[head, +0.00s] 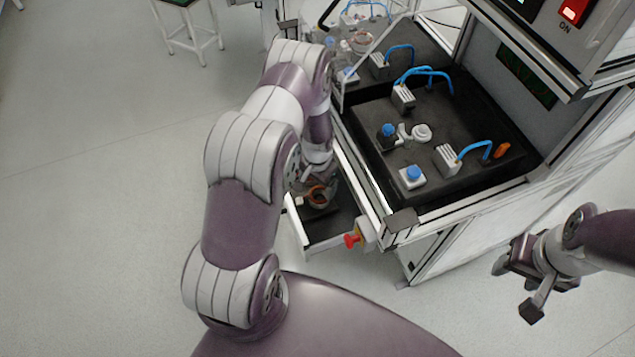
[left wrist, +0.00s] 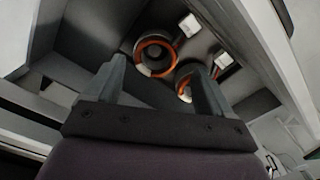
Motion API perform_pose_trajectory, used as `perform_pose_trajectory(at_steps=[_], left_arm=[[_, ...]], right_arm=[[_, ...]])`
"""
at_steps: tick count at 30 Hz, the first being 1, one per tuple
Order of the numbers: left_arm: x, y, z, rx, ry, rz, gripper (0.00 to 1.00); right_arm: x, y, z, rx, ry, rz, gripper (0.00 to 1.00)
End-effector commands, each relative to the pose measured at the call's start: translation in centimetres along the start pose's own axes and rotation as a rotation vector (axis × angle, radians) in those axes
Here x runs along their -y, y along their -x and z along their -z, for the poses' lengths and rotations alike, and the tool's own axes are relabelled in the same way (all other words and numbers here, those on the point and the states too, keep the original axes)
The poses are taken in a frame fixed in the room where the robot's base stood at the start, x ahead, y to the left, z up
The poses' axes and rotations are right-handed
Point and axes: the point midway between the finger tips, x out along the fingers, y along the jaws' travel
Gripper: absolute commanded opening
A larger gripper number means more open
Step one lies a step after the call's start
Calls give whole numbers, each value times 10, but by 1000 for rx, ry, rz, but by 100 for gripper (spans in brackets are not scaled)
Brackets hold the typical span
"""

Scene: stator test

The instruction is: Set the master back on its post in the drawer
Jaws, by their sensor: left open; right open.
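The open drawer (head: 333,226) juts from the front of the bench, below its top. Two stators with orange rims and white connectors lie in it in the left wrist view: one (left wrist: 167,42) further left, the other (left wrist: 181,77) partly behind my right-hand finger. Which one is the master, and whether either sits on a post, I cannot tell. The head view shows one orange ring (head: 318,199) in the drawer beside my left arm. My left gripper (left wrist: 160,78) is open above the drawer, its fingers pointing at the stators, nothing held. My right gripper (head: 516,287) is open and empty, right of the bench.
The black bench top (head: 440,130) holds grey blocks with blue cables, blue buttons and a white fixture (head: 421,132). A red knob (head: 351,240) sits at the front corner near the drawer. A control panel with a red switch overhangs the back right.

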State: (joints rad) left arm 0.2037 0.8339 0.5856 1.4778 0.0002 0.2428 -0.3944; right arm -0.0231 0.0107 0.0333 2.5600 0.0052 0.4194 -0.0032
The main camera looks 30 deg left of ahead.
Motion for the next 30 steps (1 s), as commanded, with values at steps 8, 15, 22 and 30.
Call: perform_pose_trajectory(at_steps=[8, 15, 22, 30], left_arm=[[0, 0, 0, 1, 0, 0, 100], [1, 42, 2, -5, 0, 2, 100], [0, 101, 1, -3, 0, 1, 100], [0, 127, 0, 0, 0, 0, 100]], right_arm=[[0, 0, 0, 0, 0, 0, 53], [0, -6, -1, 0, 0, 0, 53], [0, -11, -1, 0, 0, 0, 53], [0, -13, -2, 0, 0, 0, 53]])
